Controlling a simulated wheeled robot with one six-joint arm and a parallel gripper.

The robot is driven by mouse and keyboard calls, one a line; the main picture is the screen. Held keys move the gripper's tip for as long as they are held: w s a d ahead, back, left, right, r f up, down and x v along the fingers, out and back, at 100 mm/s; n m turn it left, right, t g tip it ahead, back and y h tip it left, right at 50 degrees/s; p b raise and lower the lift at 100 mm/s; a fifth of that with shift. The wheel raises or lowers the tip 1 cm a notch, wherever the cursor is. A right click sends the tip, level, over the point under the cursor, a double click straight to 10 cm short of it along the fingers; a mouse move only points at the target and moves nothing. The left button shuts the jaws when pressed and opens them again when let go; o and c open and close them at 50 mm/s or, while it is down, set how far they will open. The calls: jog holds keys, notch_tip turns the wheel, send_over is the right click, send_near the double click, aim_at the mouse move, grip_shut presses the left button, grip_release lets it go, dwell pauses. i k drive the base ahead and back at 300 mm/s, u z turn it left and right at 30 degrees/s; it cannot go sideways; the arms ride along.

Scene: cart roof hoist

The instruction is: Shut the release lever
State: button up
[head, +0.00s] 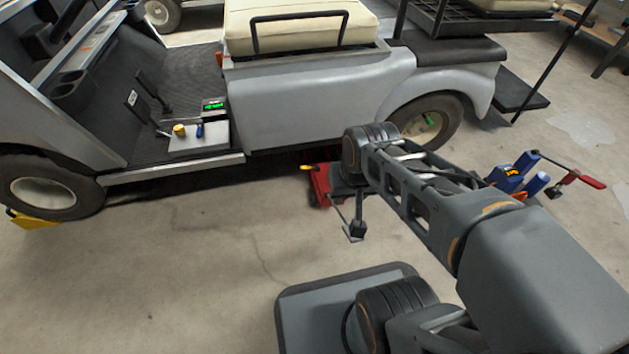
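I cannot single out the release lever for certain. A red jack (320,186) with a short yellow-orange handle (307,168) stands on the floor by the cart's lower edge, partly hidden by my arm. A blue unit (513,174) with an orange readout stands on the floor at the right. A thin bar with a red grip (590,182) sticks out from it to the right. My arm reaches from the lower right toward the red jack. A thin dark part with a small block (355,230) hangs below my wrist. My gripper's fingers cannot be made out clearly.
The grey cart (310,100) with a cream seat (295,25) fills the back. A yellow wheel chock (33,220) sits at its front wheel. A pale tray (198,139) with yellow and blue knobs and a green readout lies on the cart floor. Concrete floor at the lower left is clear.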

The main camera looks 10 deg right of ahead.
aim_at(310, 168)
jog(key=z, duration=0.2)
jog(key=k, duration=0.45)
jog(key=u, duration=1.15)
jog(key=i, duration=1.35)
jog(key=z, duration=0.7)
